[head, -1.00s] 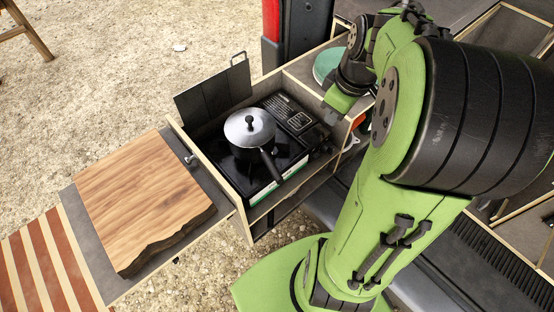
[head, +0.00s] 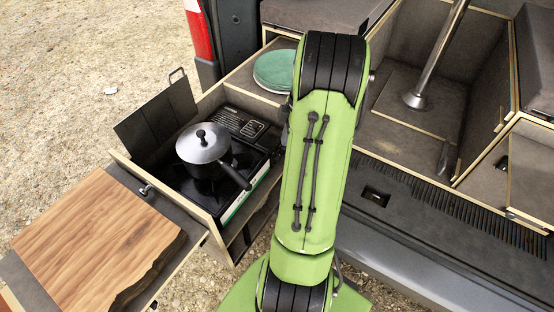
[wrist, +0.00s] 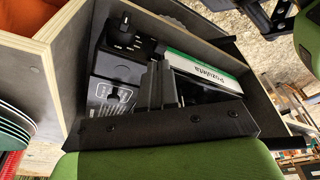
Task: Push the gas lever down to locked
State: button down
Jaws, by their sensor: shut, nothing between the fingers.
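The black camping stove (head: 258,155) sits in a wooden pull-out box, with a lidded pot (head: 203,144) on its burner. In the wrist view the stove's side shows a white and green label (wrist: 205,72), and its dark control panel (wrist: 112,95) lies beside my fingers. A small black raised piece (wrist: 125,24) on the stove may be the gas lever; I cannot tell its setting. My gripper (wrist: 160,70) is shut and empty, its fingers over the panel area. I cannot tell whether they touch. In the head view my arm hides the gripper.
A wooden board (head: 95,240) lies on the fold-out shelf at the left. Green plates (head: 275,70) are stacked behind the stove; the box wall (wrist: 60,50) rises close beside it. A metal post (head: 437,50) stands in the van at the right.

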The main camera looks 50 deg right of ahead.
aim_at(281, 157)
jog(key=shift+b+x, duration=2.2)
jog(key=shift+x, duration=1)
notch_tip(281, 157, down, 2)
jog(key=shift+f+b, duration=0.1)
jog(key=shift+b, duration=0.8)
jog(key=shift+r, duration=0.2)
jog(key=shift+s+d+r+p, duration=0.25)
jog(key=shift+s+d+p, duration=0.05)
jog(key=shift+s+d, duration=0.25)
jog(key=shift+s+d+r+p, duration=0.25)
jog(key=shift+s+d+p, duration=0.05)
jog(key=shift+s+d, duration=0.25)
jog(key=p+v, duration=0.5)
jog(key=v, duration=1)
jog(key=shift+r, duration=0.4)
